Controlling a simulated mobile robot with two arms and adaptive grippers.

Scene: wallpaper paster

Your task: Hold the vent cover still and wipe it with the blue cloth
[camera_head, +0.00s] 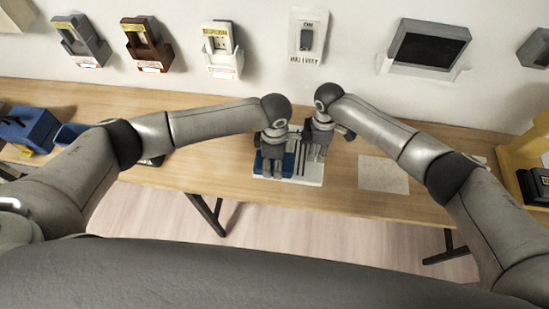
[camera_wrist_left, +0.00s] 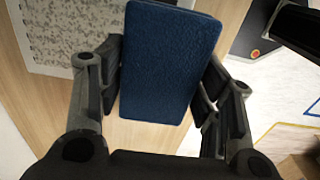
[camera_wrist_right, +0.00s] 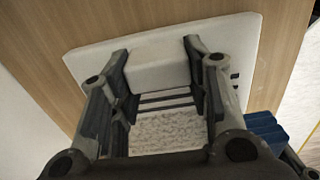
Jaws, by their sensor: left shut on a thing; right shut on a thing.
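The white vent cover (camera_head: 317,177) lies on the table in front of me, with dark slots across it. The right wrist view shows its plate (camera_wrist_right: 88,66), slots and a grey speckled patch. My right gripper (camera_head: 314,156) is shut on the cover's raised white block (camera_wrist_right: 160,62). The blue cloth (camera_head: 260,162), a thick pad, is at the cover's left part. My left gripper (camera_head: 272,172) is shut on the cloth, which shows between its fingers in the left wrist view (camera_wrist_left: 170,65). Speckled grime (camera_wrist_left: 62,32) shows beside it. Whether the cloth touches the cover is unclear.
A pale square sheet (camera_head: 383,173) lies right of the cover on the wooden table (camera_head: 220,183). Blue containers (camera_head: 32,130) stand at the left; a yellow and black item (camera_head: 527,180) is at the right. Several devices hang on the wall behind.

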